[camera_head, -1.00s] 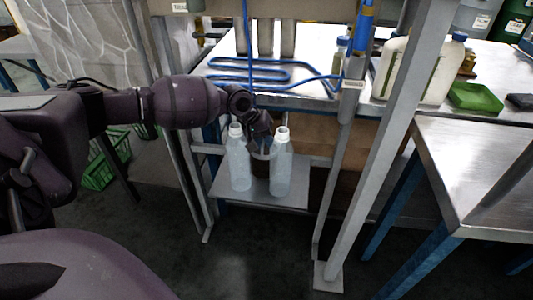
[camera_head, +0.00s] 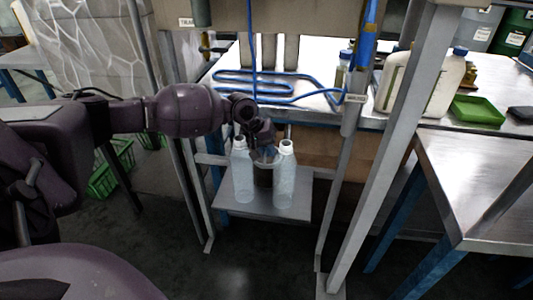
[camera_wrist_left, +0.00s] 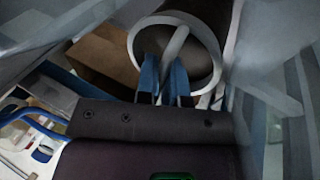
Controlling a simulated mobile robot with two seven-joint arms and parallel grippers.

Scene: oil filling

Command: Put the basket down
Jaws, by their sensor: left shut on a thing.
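My left gripper (camera_head: 265,152) is over the small grey shelf (camera_head: 235,205) under the frame, between two clear plastic bottles. In the left wrist view its blue fingers (camera_wrist_left: 162,82) are shut on the pale curved handle of a round basket (camera_wrist_left: 207,28) with a white rim and dark inside. In the head view the basket (camera_head: 263,177) shows as a dark shape between the bottles, partly hidden by the gripper. I cannot tell whether its base touches the shelf. The left bottle (camera_head: 242,175) and right bottle (camera_head: 285,178) stand close on either side. My right gripper is not in view.
Grey frame posts (camera_head: 375,165) stand right of the shelf. Blue tubing (camera_head: 270,88) hangs above it. A metal table (camera_head: 485,165) stands at right, and a green tray (camera_head: 478,109) lies on the workbench. Green crates (camera_head: 108,172) are on the floor at left.

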